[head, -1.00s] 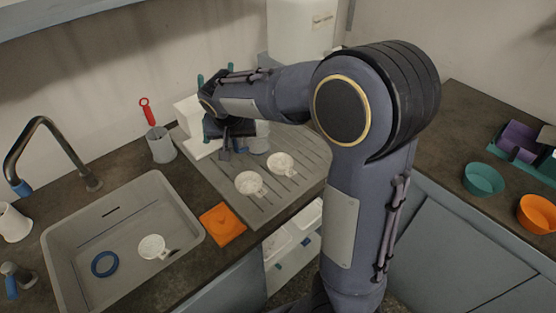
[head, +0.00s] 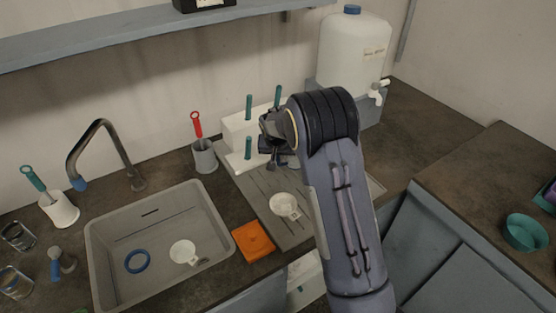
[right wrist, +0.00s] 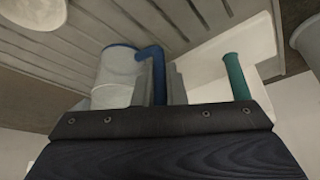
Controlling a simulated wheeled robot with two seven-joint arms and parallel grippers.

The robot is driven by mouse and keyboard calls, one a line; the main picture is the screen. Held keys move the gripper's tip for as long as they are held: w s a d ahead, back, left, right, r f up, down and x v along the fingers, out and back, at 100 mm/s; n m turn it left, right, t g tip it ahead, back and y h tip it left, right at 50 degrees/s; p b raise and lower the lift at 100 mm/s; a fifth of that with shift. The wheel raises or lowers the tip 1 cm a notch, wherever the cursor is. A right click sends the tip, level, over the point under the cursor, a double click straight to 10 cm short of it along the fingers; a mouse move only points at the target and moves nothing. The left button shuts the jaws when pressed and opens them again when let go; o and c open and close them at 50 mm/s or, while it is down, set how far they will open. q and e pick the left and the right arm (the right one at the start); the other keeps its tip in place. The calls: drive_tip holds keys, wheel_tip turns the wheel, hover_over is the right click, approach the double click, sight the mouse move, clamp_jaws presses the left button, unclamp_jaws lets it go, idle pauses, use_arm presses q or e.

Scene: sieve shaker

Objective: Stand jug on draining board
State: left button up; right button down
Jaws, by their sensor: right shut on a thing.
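The jug (right wrist: 118,75) is pale and translucent with a blue rim and a blue handle (right wrist: 158,72), seen in the right wrist view. My right gripper (right wrist: 173,80) is shut on the handle, with the jug body beside its fingers. In the head view my right gripper (head: 277,158) is over the back part of the grey ribbed draining board (head: 258,188), and my arm hides most of the jug. The board also shows behind the jug in the right wrist view (right wrist: 85,45). Whether the jug touches it I cannot tell. My left gripper is out of view.
A white rack with teal pegs (head: 236,131) stands close behind my right gripper. A white cup (head: 284,205) sits on the board's front part. An orange pad (head: 253,242) lies between.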

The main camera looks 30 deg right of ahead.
drive_tip(key=shift+f, duration=1.2)
drive_tip(key=shift+f, duration=0.25)
drive_tip(key=c, duration=1.5)
unclamp_jaws()
drive_tip(key=shift+r, duration=0.1)
